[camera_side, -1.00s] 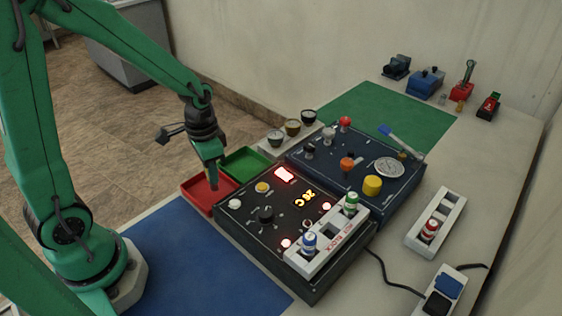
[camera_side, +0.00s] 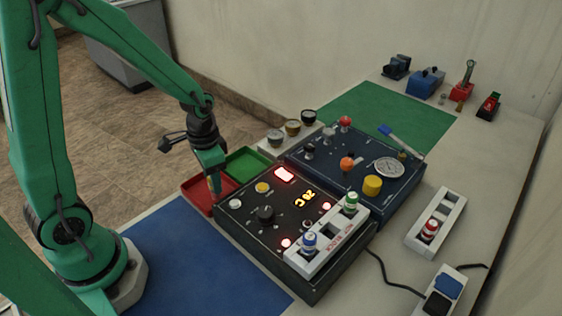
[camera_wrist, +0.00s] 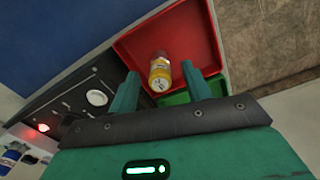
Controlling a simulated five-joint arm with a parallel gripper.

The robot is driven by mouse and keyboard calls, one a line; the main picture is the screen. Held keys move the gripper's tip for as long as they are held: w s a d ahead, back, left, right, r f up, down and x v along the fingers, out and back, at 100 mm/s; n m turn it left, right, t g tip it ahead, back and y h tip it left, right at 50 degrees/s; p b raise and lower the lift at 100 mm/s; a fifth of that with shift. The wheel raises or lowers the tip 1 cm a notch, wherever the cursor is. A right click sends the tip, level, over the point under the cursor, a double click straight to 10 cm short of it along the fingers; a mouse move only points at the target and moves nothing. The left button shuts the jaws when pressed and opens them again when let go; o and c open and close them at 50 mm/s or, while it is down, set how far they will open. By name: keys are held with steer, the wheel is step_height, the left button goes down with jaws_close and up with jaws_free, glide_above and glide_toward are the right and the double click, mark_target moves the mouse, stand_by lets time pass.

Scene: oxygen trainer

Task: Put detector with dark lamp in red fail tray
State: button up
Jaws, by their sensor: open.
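A yellow detector (camera_wrist: 160,75) with a pale end is in the red fail tray (camera_wrist: 205,40) in the wrist view. I cannot tell whether it stands or lies. My gripper (camera_wrist: 160,76) is open, with one finger on each side of it and gaps showing. In the side view my gripper (camera_side: 215,190) points down into the red tray (camera_side: 197,197) and hides the detector. A blue detector (camera_side: 308,244) and a green one (camera_side: 351,203) stand in the white block on the dark console (camera_side: 265,230). Red lamps (camera_side: 286,243) glow beside the block; the middle one looks dark.
A green tray (camera_side: 246,162) adjoins the red tray. A second dark console (camera_side: 330,180) with knobs and a gauge stands behind. A white rack (camera_side: 447,210) holds a red detector (camera_side: 430,229). The blue mat (camera_side: 195,255) is clear.

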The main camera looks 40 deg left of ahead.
steer(key=shift+r, duration=3.9)
steer(key=shift+r, duration=0.15)
steer(key=shift+s+d+r+t, duration=0.15)
steer(key=shift+s+r+t, duration=0.15)
steer(key=shift+r, duration=0.3)
steer(key=s+d+r+n+t, duration=0.2)
steer(key=s+r+t, duration=0.3)
steer(key=s+r, duration=0.3)
steer(key=shift+r+n, duration=0.5)
steer(key=shift+r, duration=0.7)
